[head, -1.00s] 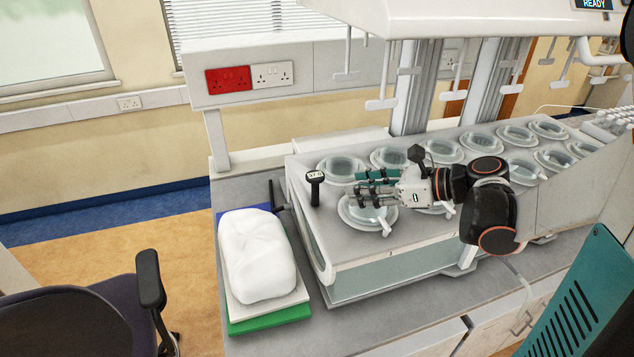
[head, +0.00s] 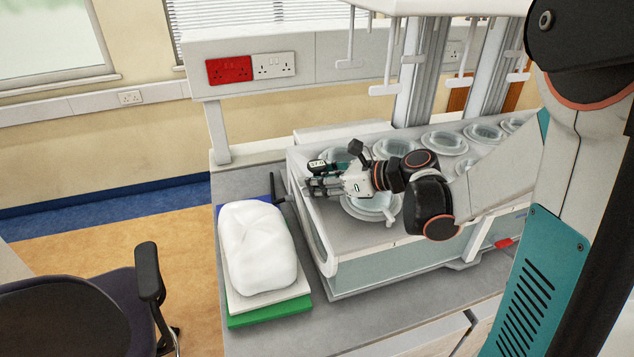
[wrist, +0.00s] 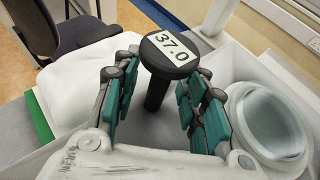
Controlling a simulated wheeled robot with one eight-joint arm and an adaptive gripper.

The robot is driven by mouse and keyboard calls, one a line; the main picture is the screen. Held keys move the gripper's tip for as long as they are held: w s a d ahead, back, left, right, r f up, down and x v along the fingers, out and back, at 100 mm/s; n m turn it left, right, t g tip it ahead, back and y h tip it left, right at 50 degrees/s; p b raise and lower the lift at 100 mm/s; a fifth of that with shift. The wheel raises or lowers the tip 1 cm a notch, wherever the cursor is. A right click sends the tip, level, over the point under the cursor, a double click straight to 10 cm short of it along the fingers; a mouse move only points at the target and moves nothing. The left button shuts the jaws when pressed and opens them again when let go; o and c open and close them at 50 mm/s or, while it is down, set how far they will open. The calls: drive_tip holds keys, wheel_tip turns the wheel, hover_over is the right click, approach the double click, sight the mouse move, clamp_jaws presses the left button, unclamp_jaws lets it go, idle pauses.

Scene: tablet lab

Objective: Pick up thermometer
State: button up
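The thermometer (wrist: 168,55) has a round black head with a white display reading 37.0 and a black stem. It stands upright in the wrist view, between the two teal-padded finger sets of my gripper (wrist: 157,105). The fingers are spread, and gaps show between the pads and the stem. In the head view my gripper (head: 322,180) is at the left end of the white bath unit. The thermometer's head (head: 317,165) shows just behind the fingers, and its stem is mostly hidden by them.
The white bath unit (head: 350,262) holds several round glass vessels (head: 445,142). A white wrapped bundle (head: 257,245) lies on boards left of it. A dark chair (head: 75,315) stands at the lower left. Hanging paddles (head: 383,89) are above the unit.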

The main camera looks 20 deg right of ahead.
drive_tip(key=shift+c, duration=0.3)
clamp_jaws()
